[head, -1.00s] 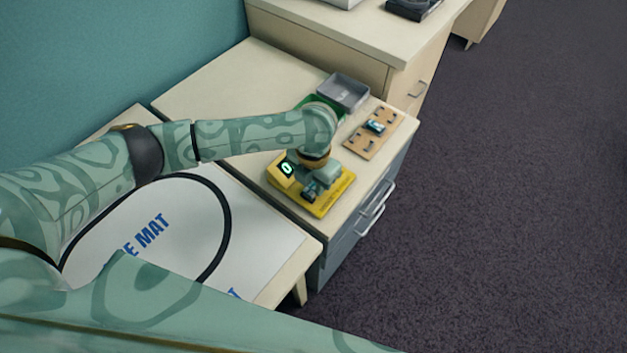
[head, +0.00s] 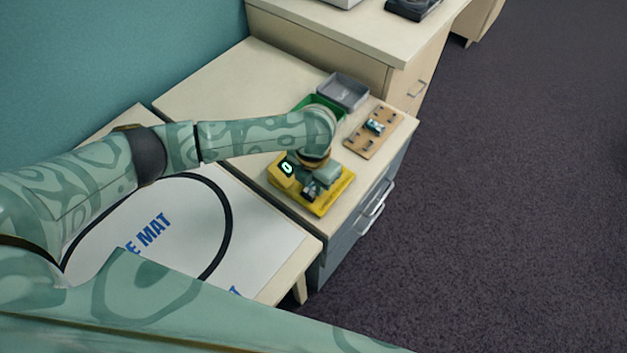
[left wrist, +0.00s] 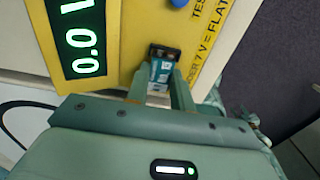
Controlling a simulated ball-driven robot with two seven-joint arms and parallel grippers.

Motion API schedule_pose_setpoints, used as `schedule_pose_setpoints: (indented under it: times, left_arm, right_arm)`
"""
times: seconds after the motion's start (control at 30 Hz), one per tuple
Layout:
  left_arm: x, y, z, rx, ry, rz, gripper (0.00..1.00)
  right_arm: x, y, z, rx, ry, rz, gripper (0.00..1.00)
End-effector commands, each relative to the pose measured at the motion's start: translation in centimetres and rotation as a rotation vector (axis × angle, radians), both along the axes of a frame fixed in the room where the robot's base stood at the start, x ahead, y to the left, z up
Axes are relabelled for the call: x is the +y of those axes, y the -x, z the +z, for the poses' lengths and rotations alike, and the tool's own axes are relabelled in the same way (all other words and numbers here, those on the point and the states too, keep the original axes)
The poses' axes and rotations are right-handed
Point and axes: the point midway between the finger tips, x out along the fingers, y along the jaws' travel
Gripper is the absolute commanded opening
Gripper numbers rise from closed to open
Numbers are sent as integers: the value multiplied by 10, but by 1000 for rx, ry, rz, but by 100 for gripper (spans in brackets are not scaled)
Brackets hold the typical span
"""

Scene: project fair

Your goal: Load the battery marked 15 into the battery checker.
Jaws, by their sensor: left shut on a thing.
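The yellow battery checker (head: 335,197) lies near the right edge of the desk. Its lit display reads 0.0 in the left wrist view (left wrist: 82,38). My left gripper (head: 311,189) is over the checker, shut on a battery (left wrist: 161,69) with a black top and a teal and white label. The battery is between the fingertips (left wrist: 158,88), against the yellow face below the blue button. I cannot read its number surely or tell whether it is seated. Another battery (head: 375,126) lies on the wooden board (head: 361,144). My right gripper is out of view.
A grey tray (head: 344,91) and a partly hidden green tray (head: 320,103) stand behind the checker. A white mat (head: 262,256) covers the lower surface at left. A higher cabinet (head: 330,35) stands at the back. The desk's far left part is clear.

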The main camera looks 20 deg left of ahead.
Motion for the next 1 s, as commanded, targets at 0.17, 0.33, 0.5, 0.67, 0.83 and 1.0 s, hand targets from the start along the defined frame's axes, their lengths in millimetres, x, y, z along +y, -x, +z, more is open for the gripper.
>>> schedule_pose_setpoints:
  times: [0.17, 0.33, 0.5, 0.67, 0.83, 1.0]
  left_arm:
    - [0, 0, 0, 0, 1, 0, 1]
    - [0, 0, 0, 0, 1, 0, 1]
    - [-1, 0, 0, 1, 2, 0, 1]
    - [-1, 0, -2, 1, 2, 1, 1]
    - [0, 0, -2, 0, 1, 0, 1]
    - [0, 0, -2, 0, 1, 0, 49]
  right_arm:
    - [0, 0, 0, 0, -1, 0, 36]
    - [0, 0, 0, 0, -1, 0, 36]
    - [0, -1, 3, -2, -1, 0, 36]
    - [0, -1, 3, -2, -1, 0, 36]
    - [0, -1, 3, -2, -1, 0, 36]
    - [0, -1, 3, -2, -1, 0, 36]
